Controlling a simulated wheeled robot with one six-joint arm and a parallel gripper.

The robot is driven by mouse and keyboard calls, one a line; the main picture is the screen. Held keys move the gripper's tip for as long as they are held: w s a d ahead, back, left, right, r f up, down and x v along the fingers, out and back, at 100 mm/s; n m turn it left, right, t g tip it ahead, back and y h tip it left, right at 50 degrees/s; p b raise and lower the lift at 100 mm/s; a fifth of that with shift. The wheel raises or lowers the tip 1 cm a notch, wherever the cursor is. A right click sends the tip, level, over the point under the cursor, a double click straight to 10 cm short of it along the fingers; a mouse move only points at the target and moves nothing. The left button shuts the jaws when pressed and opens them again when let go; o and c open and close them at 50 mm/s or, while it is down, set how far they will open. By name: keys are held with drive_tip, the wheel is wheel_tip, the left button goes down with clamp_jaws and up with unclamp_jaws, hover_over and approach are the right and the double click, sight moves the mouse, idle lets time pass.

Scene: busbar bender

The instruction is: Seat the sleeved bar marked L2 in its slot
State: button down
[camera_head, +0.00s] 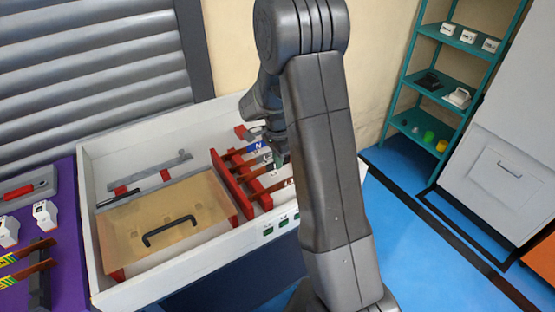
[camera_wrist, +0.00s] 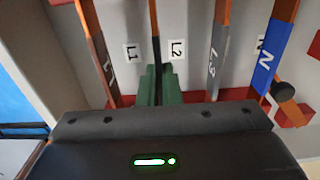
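In the wrist view, a black-sleeved bar (camera_wrist: 155,42) with a copper end stands between the brown L1 bar (camera_wrist: 92,45) and the grey L3 bar (camera_wrist: 218,50). It is taken as the L2 bar, though no marking is readable on its sleeve. The green fingers of my gripper (camera_wrist: 157,88) lie close on both sides of it and appear shut on it. A white L2 label (camera_wrist: 176,50) is on the tray beside it. A red slotted rack (camera_wrist: 195,96) lies partly behind my gripper, so the bar's seating there is hidden. In the head view, my arm covers most of the gripper.
The blue N bar (camera_wrist: 268,65) is right of L3. In the head view, the white tray (camera_head: 180,272) also holds a tan cover (camera_head: 165,215) with a black handle. A purple table (camera_head: 68,240) is at left and teal shelves (camera_head: 448,88) stand at right.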

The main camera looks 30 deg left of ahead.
drive_tip(key=shift+f+b, duration=0.6)
drive_tip(key=shift+f, duration=0.3)
drive_tip(key=c, duration=1.5)
unclamp_jaws()
drive_tip(key=shift+c, duration=0.2)
wheel_tip(320, 180, up, 14)
drive_tip(key=shift+f, duration=0.1)
wheel_tip(320, 180, down, 14)
drive_tip(key=shift+r, duration=0.4)
